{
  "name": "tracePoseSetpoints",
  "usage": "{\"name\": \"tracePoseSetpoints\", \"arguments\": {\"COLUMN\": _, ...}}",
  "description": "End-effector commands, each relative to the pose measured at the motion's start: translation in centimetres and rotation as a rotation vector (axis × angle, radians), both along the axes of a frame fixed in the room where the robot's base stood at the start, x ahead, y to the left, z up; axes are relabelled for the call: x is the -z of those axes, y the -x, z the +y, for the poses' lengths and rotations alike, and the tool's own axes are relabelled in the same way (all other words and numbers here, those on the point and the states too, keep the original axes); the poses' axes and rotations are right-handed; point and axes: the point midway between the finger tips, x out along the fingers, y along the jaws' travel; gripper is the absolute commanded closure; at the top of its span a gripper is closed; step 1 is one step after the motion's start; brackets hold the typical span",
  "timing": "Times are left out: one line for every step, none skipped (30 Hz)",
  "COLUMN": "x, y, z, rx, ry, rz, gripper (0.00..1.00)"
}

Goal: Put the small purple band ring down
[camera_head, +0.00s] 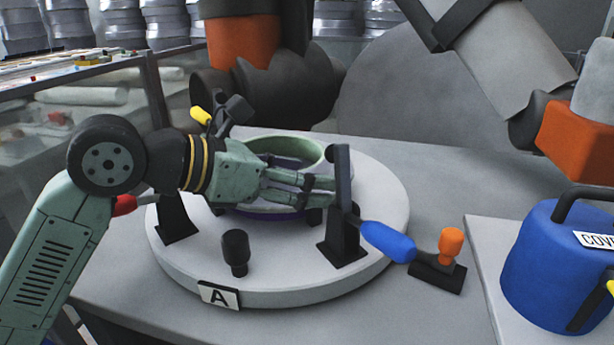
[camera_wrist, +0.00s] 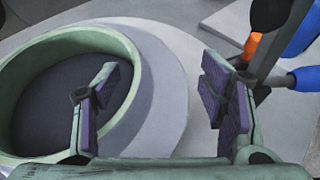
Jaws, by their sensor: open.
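The ring (camera_head: 318,152) is pale green with a purple band (camera_head: 262,214) low on its outside. It lies flat on the round pale plate (camera_head: 375,275) marked A; its near side is partly hidden behind my gripper. In the wrist view the ring (camera_wrist: 40,55) fills the left side. My gripper (camera_head: 318,191) is open, and it also shows in the wrist view (camera_wrist: 160,95). One finger is over or inside the ring's opening and the other is outside, with the ring's wall between them. I cannot tell whether either finger touches the wall.
A black upright post (camera_head: 343,190) with a blue handle (camera_head: 388,241) stands close to my fingertips. A short black peg (camera_head: 235,252) stands at the plate's front. An orange knob (camera_head: 451,243) on a black base and a blue container (camera_head: 550,262) are to the right.

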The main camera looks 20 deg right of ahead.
Motion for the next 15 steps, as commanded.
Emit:
{"name": "tracePoseSetpoints", "arguments": {"x": -0.3, "y": 0.1, "z": 0.9, "rx": -0.005, "ry": 0.002, "rz": 0.000, "gripper": 0.35}}
{"name": "tracePoseSetpoints", "arguments": {"x": -0.5, "y": 0.2, "z": 1.4, "rx": -0.004, "ry": 0.003, "rz": 0.000, "gripper": 0.35}}
{"name": "tracePoseSetpoints", "arguments": {"x": -0.8, "y": 0.3, "z": 2.2, "rx": -0.006, "ry": 0.002, "rz": 0.000, "gripper": 0.35}}
{"name": "tracePoseSetpoints", "arguments": {"x": -1.1, "y": 0.5, "z": 2.8, "rx": -0.005, "ry": 0.003, "rz": -0.001, "gripper": 0.35}}
{"name": "tracePoseSetpoints", "arguments": {"x": -1.3, "y": 0.6, "z": 3.4, "rx": -0.005, "ry": 0.003, "rz": -0.002, "gripper": 0.35}}
{"name": "tracePoseSetpoints", "arguments": {"x": -1.7, "y": 0.8, "z": 4.2, "rx": -0.005, "ry": 0.003, "rz": 0.001, "gripper": 0.35}}
{"name": "tracePoseSetpoints", "arguments": {"x": -2.0, "y": 0.9, "z": 4.9, "rx": -0.007, "ry": 0.003, "rz": 0.000, "gripper": 0.35}}
{"name": "tracePoseSetpoints", "arguments": {"x": -2.2, "y": 1.0, "z": 5.4, "rx": -0.004, "ry": 0.002, "rz": 0.000, "gripper": 0.35}}
{"name": "tracePoseSetpoints", "arguments": {"x": -2.5, "y": 1.2, "z": 6.1, "rx": -0.004, "ry": 0.003, "rz": -0.001, "gripper": 0.35}}
{"name": "tracePoseSetpoints", "arguments": {"x": -2.8, "y": 1.3, "z": 6.7, "rx": -0.004, "ry": 0.002, "rz": 0.000, "gripper": 0.35}}
{"name": "tracePoseSetpoints", "arguments": {"x": -3.0, "y": 1.4, "z": 7.1, "rx": -0.004, "ry": 0.002, "rz": 0.000, "gripper": 0.35}}
{"name": "tracePoseSetpoints", "arguments": {"x": -3.2, "y": 1.5, "z": 7.8, "rx": -0.004, "ry": 0.002, "rz": -0.001, "gripper": 0.35}}
{"name": "tracePoseSetpoints", "arguments": {"x": -3.4, "y": 1.7, "z": 8.2, "rx": -0.003, "ry": 0.002, "rz": -0.001, "gripper": 0.35}}
{"name": "tracePoseSetpoints", "arguments": {"x": -3.6, "y": 1.7, "z": 8.5, "rx": -0.002, "ry": 0.002, "rz": 0.000, "gripper": 0.35}}
{"name": "tracePoseSetpoints", "arguments": {"x": -3.8, "y": 1.8, "z": 8.9, "rx": -0.002, "ry": 0.001, "rz": 0.000, "gripper": 0.35}}
